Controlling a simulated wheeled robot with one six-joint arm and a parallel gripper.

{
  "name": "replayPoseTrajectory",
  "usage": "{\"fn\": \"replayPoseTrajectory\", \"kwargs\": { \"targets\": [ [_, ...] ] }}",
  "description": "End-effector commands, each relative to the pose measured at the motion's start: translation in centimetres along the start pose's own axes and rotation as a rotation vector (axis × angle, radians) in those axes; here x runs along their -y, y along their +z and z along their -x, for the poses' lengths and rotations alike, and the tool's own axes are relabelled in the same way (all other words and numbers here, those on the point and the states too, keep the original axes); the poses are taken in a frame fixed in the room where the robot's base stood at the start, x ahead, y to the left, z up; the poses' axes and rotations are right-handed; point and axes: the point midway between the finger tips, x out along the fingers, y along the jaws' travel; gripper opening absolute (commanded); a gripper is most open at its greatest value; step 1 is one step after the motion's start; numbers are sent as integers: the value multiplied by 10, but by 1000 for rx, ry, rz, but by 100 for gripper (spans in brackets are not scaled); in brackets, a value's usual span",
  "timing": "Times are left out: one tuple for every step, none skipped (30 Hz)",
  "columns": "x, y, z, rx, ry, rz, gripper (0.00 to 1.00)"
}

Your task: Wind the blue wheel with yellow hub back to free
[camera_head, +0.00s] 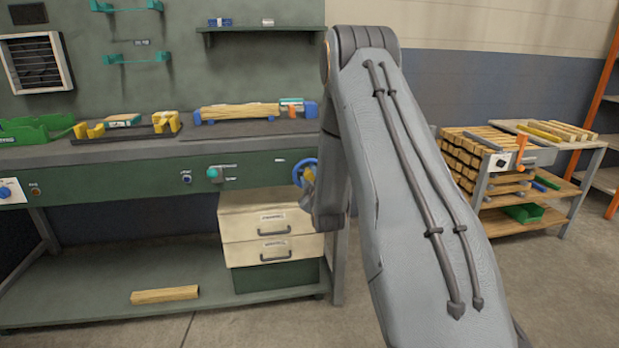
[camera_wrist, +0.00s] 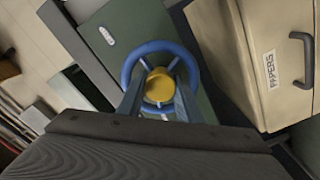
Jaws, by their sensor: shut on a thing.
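The blue wheel with yellow hub (camera_head: 298,172) is on the front panel of the green workbench, partly hidden by my arm in the head view. In the wrist view the blue wheel (camera_wrist: 146,50) faces me, with its yellow hub in the middle. My gripper (camera_wrist: 160,92) is at the wheel, one finger on each side of the yellow hub, and is shut on it. In the head view the fingertips are hidden behind my arm. The wheel's turned position cannot be told.
White drawers (camera_head: 265,240) stand under the bench, close beside the wheel. A teal knob (camera_head: 213,174) and a blue knob (camera_head: 5,192) are on the same panel. A wood piece (camera_head: 165,295) lies on the lower shelf. A cart with stacked wood (camera_head: 455,160) stands at the right.

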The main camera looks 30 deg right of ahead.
Motion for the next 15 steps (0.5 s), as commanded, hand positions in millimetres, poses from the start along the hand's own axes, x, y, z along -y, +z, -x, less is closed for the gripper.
{"fn": "replayPoseTrajectory", "kwargs": {
  "targets": [
    [2, 1, 1, 2, -3, 31, 10],
    [2, 1, 1, 2, -3, 52, 10],
    [2, 1, 1, 2, -3, 77, 10],
    [2, 1, 1, 2, -4, 94, 10],
    [2, 1, 1, 2, -4, 111, 10],
    [2, 1, 1, 2, -4, 131, 10],
    [2, 1, 1, 2, -4, 145, 10],
    [2, 1, 1, 2, -4, 157, 10],
    [2, 1, 1, 2, -4, 173, 10],
    [2, 1, 1, 2, -4, 183, 10],
    [2, 1, 1, 2, -4, 192, 10],
    [2, 1, 1, 2, -4, 203, 10],
    [2, 1, 1, 2, -4, 210, 10],
    [2, 1, 1, 2, -4, 215, 10],
    [2, 1, 1, 2, -4, 223, 10]
  ]
}}
